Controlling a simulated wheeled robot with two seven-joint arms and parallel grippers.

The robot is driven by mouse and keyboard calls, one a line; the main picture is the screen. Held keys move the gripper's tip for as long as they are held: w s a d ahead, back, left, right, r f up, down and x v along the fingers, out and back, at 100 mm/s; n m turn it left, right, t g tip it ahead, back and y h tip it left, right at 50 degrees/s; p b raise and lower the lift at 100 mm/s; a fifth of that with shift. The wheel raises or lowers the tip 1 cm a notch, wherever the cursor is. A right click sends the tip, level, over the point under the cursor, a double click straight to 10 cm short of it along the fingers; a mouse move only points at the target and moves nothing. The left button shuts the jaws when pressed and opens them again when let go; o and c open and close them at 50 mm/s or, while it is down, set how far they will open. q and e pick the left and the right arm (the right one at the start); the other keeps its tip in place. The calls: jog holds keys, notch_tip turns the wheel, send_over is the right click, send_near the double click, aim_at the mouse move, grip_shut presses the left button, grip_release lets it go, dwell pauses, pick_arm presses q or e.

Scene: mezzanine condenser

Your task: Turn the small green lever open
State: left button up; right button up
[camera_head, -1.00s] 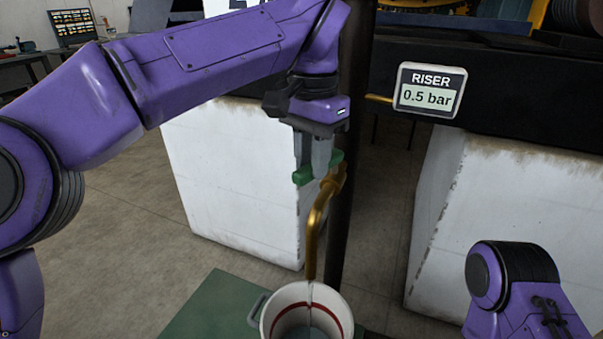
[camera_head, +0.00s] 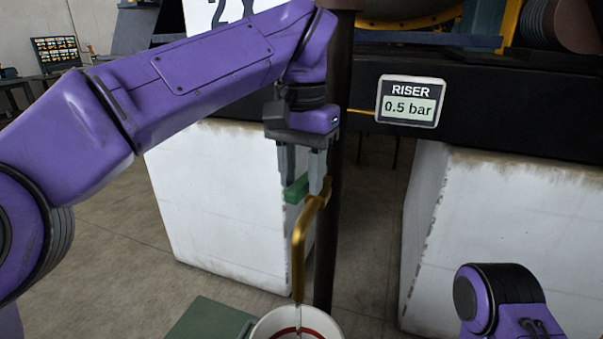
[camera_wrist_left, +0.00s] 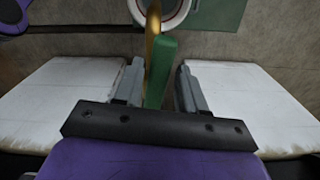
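The small green lever (camera_head: 296,190) sits on top of the bent brass pipe (camera_head: 299,245) beside the dark riser. My left gripper (camera_head: 303,190) is above it, fingers pointing down on either side of the lever. In the left wrist view the lever (camera_wrist_left: 160,75) lies between the two fingers (camera_wrist_left: 158,75), running roughly along the brass pipe. The fingers are spread, with a visible gap on the right side. In the head view one finger partly hides the lever. The riser display (camera_head: 411,101) reads 0.5 bar. My right gripper is out of view.
A white bucket with a red ring (camera_head: 270,330) stands below the pipe's outlet, by a green surface (camera_head: 207,320). The dark vertical riser pipe (camera_head: 328,255) stands just right of the gripper. White blocks (camera_head: 215,205) flank it on both sides.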

aim_at(302, 181)
pick_arm(q)
jog(key=shift+o, duration=0.3)
notch_tip(302, 181, up, 3)
jog(key=shift+r+p, duration=0.2)
jog(key=shift+p, duration=0.75)
jog(key=s+r+b, duration=0.1)
jog(key=s+r, duration=0.8)
jog(key=s, duration=0.5)
jog(key=shift+r, duration=0.25)
jog(key=shift+d, duration=0.1)
